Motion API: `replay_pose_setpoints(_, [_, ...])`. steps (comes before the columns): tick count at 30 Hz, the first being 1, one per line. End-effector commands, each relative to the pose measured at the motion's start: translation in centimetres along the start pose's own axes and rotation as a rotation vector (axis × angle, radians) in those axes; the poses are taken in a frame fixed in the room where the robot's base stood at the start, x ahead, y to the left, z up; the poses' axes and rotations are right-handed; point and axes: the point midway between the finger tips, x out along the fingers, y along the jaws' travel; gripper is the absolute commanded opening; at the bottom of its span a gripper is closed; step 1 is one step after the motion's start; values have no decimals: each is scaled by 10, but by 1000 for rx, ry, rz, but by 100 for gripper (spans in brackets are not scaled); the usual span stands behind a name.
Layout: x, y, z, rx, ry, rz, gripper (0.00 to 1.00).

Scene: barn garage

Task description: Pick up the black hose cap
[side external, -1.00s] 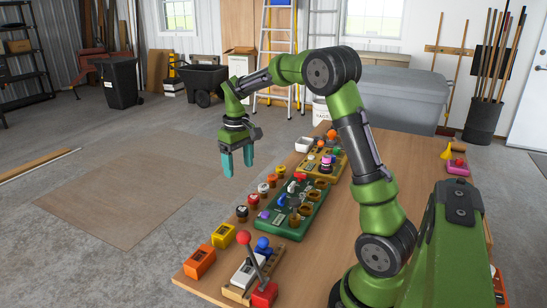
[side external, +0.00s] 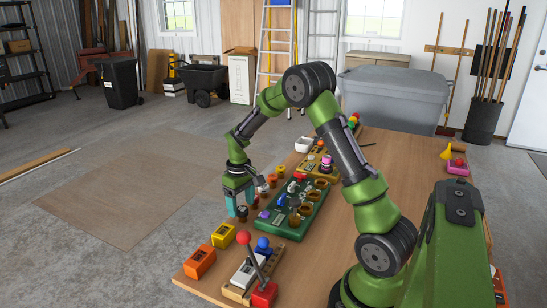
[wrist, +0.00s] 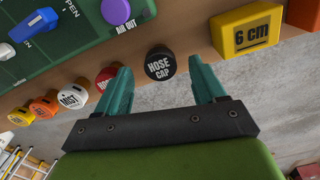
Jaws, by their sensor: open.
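The black hose cap (wrist: 160,64) is round, with white "HOSE CAP" lettering on its top. It stands on the wooden table between the green panel and the table's edge. In the side view the cap (side external: 242,213) shows low by my fingers. My gripper (wrist: 159,68) is open, with one teal finger on each side of the cap in the wrist view. Nothing is held. In the side view my gripper (side external: 240,206) is low over the table's left edge, at the cap. I cannot tell whether the fingers touch it.
A yellow "6 cm" block (wrist: 248,30) stands right of the cap in the wrist view. A red-and-white cap (wrist: 106,78) and a "MIST" cap (wrist: 73,96) stand to its left. The green panel (side external: 283,232) with knobs lies close by.

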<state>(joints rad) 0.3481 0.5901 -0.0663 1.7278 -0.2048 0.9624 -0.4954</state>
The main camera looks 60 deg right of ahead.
Motion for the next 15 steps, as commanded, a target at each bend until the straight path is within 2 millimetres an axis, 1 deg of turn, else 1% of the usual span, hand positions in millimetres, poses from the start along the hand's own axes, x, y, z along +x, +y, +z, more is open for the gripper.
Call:
replay_pose_setpoints(1, [10, -1, 2, 0, -5, -1, 69])
replay_pose_setpoints(3, [20, -1, 2, -1, -5, 0, 69])
replay_pose_setpoints(6, [30, -1, 1, 0, -3, 0, 69])
replay_pose_setpoints(9, [34, -1, 1, 1, -2, 0, 69])
replay_pose_setpoints(14, [33, -1, 1, 0, -1, 0, 69])
replay_pose_setpoints(15, [33, -1, 1, 0, -1, 0, 68])
